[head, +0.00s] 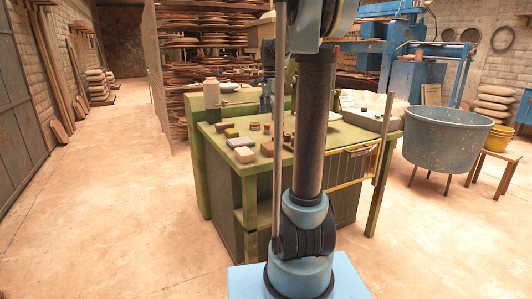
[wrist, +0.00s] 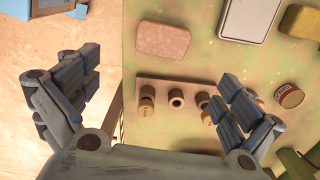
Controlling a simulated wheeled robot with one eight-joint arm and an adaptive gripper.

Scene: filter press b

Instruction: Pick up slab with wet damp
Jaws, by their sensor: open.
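In the wrist view, a pinkish-beige slab (wrist: 163,40) with rounded corners lies flat on the green bench top, ahead of my gripper. A pale slab-like piece with a dark rim (wrist: 248,16) lies to its right, cut by the frame's top edge. I cannot tell for sure which one is damp. In the head view a beige block (head: 267,149) and a pale grey block (head: 244,155) lie near the bench's front left. My gripper (wrist: 155,85) is open and empty above the bench, its fingers wide apart. In the head view my arm hides part of the bench.
A strip with several upright round pieces (wrist: 176,97) lies between my fingers in the picture. A red-banded tin (wrist: 289,96) and a yellowish block (wrist: 301,21) are at the right. The green bench (head: 240,187) has a blue-grey tub (head: 446,138) beside it. The floor at left is clear.

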